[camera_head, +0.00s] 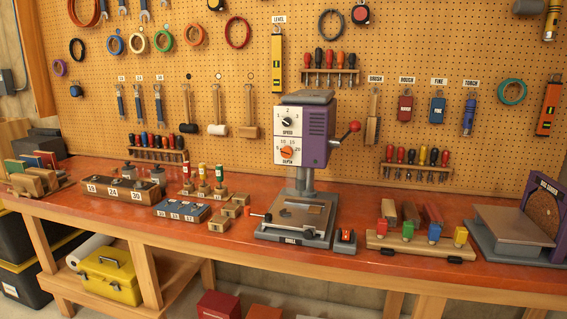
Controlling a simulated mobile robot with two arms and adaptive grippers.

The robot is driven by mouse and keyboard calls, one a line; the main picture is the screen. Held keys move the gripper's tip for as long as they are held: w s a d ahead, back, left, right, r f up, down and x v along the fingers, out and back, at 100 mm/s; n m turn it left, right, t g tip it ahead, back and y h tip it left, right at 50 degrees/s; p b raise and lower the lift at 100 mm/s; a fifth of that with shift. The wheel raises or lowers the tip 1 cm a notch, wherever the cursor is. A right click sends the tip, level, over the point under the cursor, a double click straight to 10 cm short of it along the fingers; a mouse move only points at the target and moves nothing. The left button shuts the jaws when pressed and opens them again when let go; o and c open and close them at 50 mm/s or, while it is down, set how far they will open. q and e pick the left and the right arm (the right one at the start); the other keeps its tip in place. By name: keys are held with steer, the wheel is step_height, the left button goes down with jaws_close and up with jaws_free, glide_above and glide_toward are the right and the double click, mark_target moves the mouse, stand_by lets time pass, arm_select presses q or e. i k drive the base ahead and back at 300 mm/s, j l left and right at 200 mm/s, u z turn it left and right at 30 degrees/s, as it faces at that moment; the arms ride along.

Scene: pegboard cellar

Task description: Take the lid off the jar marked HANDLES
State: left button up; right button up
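I cannot make out a jar marked HANDLES or its lid in this view. No readable label on the bench carries that word. Two small grey items (157,173) stand behind a wooden block (122,192) numbered 18, 24 and 30, on the left part of the bench; they are too small to identify. Neither of my grippers shows in the head view.
A red-topped workbench (360,263) runs under a pegboard of tools. A purple drill press (304,135) stands mid-bench. Right of it are a clamp rack (400,248) and a disc sander (510,225). A yellow toolbox (109,277) sits on the lower shelf.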

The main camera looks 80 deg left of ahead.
mark_target(129, 167)
steer(key=u, duration=3.7)
steer(key=i+j+z, duration=0.15)
steer(key=z, duration=0.2)
steer(key=i+j+z, duration=0.2)
steer(key=z, duration=0.15)
steer(key=i+j+z, duration=0.15)
steer(key=z, duration=0.15)
